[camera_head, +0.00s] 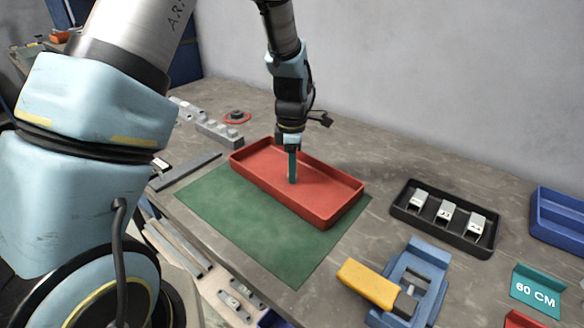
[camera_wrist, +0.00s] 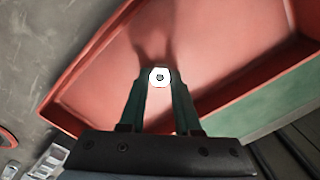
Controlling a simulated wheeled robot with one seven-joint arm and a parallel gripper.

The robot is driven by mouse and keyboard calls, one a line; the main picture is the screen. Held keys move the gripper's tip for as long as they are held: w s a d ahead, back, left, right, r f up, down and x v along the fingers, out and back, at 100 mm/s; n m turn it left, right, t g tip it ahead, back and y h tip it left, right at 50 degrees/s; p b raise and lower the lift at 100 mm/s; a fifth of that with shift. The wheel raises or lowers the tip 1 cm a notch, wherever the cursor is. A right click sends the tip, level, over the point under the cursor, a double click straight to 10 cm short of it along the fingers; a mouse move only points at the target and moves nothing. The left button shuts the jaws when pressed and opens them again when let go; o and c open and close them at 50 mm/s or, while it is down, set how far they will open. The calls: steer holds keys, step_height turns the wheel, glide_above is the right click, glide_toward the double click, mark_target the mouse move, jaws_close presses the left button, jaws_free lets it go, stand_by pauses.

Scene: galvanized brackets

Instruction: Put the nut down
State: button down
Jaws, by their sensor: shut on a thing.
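In the wrist view my gripper (camera_wrist: 159,80) is shut on the nut (camera_wrist: 159,77), a small bright hexagonal piece with a dark centre, held between the fingertips. The tray's floor (camera_wrist: 200,60) lies beneath the nut, and the tray looks empty. I cannot tell how high the nut is above the floor. In the head view the nut is too small to make out.
The tray rests on a green mat (camera_head: 240,225). To the right stand a black tray (camera_head: 465,240) with three metal brackets, a blue bin (camera_head: 560,215) and a blue fixture with a yellow block (camera_head: 367,284). Grey blocks (camera_head: 220,132) and a red ring (camera_head: 237,117) lie at the back left.

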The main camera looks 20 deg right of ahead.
steer(key=shift+f, duration=0.2)
steer(key=c, duration=0.6)
jaws_free()
steer(key=shift+r, duration=0.1)
step_height(320, 180, up, 12)
steer(key=b, duration=0.2)
steer(key=s+a+f+m, duration=0.1)
steer(key=a+m, duration=0.6)
steer(key=a, duration=0.8)
steer(key=s+a+f+m+t, duration=0.1)
steer(key=s+a+m, duration=0.2)
steer(key=a+m, duration=0.5)
steer(key=a, duration=0.7)
steer(key=shift+s+a+t, duration=0.15)
steer(key=shift+t, duration=0.15)
